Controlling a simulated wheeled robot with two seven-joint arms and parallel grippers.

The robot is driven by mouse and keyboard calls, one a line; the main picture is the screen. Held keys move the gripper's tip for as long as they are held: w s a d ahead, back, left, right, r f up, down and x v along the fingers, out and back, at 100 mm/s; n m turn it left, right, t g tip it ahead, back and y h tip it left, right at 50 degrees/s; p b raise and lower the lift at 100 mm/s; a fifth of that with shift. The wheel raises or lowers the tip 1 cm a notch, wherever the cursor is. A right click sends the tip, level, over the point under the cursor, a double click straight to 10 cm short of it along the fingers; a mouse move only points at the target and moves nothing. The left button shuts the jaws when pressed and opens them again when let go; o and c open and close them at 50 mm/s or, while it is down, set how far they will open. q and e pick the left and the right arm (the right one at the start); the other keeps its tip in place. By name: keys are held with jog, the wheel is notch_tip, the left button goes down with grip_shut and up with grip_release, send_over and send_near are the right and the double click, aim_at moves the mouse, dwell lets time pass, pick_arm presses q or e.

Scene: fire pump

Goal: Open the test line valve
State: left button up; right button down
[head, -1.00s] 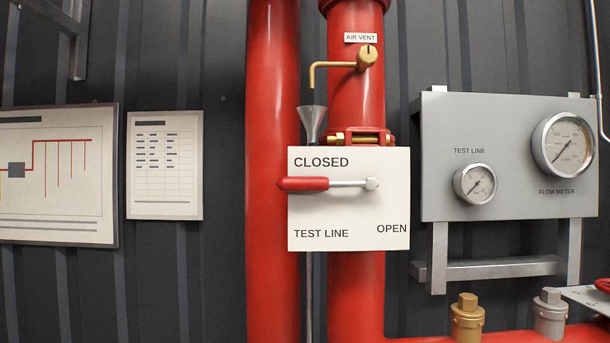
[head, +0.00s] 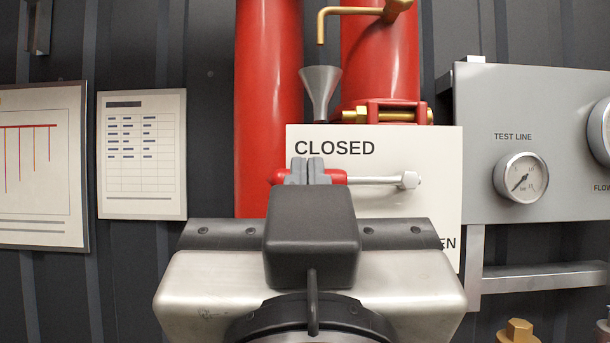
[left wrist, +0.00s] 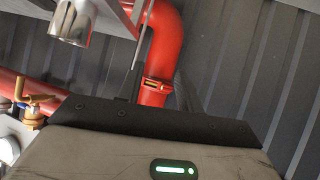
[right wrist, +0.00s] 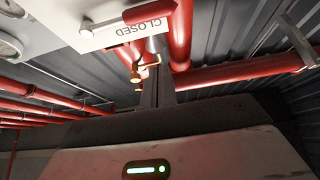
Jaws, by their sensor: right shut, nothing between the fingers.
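The test line valve lever has a red grip (head: 277,177) and a metal arm (head: 375,181), and it lies level across the white plate (head: 440,150) near the word CLOSED. My right gripper (head: 308,170) is in front of the lever in the head view, its fingers together and covering part of the red grip. In the right wrist view the shut fingers (right wrist: 159,45) point toward the plate, with the red grip (right wrist: 150,12) beyond them; contact cannot be told. My left gripper (left wrist: 160,68) shows only in its wrist view, fingers apart and empty. The OPEN label is partly hidden by my right gripper.
Red vertical pipes (head: 268,90) stand behind the plate, with a funnel (head: 320,90) and a brass vent pipe (head: 350,11) above. A grey gauge panel (head: 475,100) is at the right. Wall charts (head: 142,155) hang at the left.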

aim_at(343, 180)
pick_arm(q)
jog(key=shift+s+f, duration=0.2)
jog(key=shift+s, duration=0.3)
pick_arm(e)
jog(key=shift+s+r, duration=0.1)
jog(key=shift+s, duration=0.15)
